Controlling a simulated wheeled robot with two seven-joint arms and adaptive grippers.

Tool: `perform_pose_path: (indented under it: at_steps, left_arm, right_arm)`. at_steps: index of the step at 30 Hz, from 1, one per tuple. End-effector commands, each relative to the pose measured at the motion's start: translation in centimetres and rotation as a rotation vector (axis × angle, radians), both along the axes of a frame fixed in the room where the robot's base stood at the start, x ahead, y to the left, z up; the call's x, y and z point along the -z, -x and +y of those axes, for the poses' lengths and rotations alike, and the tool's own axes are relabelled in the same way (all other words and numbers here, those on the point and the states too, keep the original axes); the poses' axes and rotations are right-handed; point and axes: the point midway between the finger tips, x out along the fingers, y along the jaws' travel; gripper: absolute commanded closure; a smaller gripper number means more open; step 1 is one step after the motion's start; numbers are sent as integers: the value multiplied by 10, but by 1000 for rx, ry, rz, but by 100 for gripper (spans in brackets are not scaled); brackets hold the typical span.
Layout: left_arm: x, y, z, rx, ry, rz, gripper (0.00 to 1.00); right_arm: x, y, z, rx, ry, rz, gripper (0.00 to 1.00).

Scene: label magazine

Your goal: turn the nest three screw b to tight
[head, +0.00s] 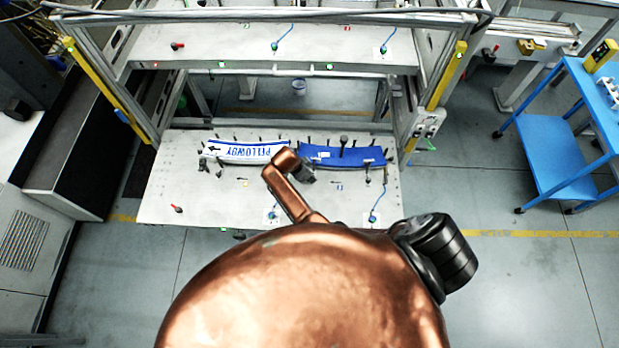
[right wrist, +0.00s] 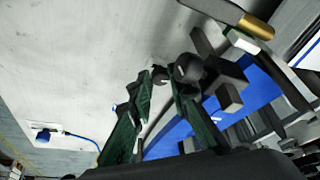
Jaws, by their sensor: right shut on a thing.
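My right gripper (head: 308,177) is at the left end of the blue strip (head: 340,157) on the pale table board (head: 165,190). In the right wrist view its green fingers (right wrist: 162,80) are shut on a small dark knob (right wrist: 160,73), which looks like a screw head. A larger round black knob (right wrist: 188,68) stands right beside the fingertips. The blue strip also shows behind the fingers in the right wrist view (right wrist: 262,90). The frames do not show which nest or screw letter this is. My left gripper is not in view.
A white strip with blue lettering (head: 245,151) lies left of the blue one. Small dark posts and clamps line both strips. A blue cable (head: 378,200) hangs at the board's right. The board's front left is mostly clear. A raised shelf (head: 250,45) spans the back.

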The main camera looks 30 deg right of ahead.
Motion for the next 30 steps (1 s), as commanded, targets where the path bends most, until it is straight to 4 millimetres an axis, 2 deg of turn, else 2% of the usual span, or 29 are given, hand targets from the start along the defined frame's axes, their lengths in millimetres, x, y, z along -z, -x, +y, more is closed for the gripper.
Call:
perform_pose_path:
  at_steps: [14,15,18,26,30]
  left_arm:
    - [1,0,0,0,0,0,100]
    - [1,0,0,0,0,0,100]
    - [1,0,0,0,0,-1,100]
    - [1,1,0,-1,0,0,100]
    - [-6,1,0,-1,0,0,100]
  right_arm:
    - [-3,-2,-3,15,6,-6,100]
    - [-3,-2,-3,15,6,-6,83]
    - [-2,-2,-2,15,5,-4,76]
    - [-1,-1,-1,11,2,-3,76]
    - [-2,2,-1,-40,2,1,76]
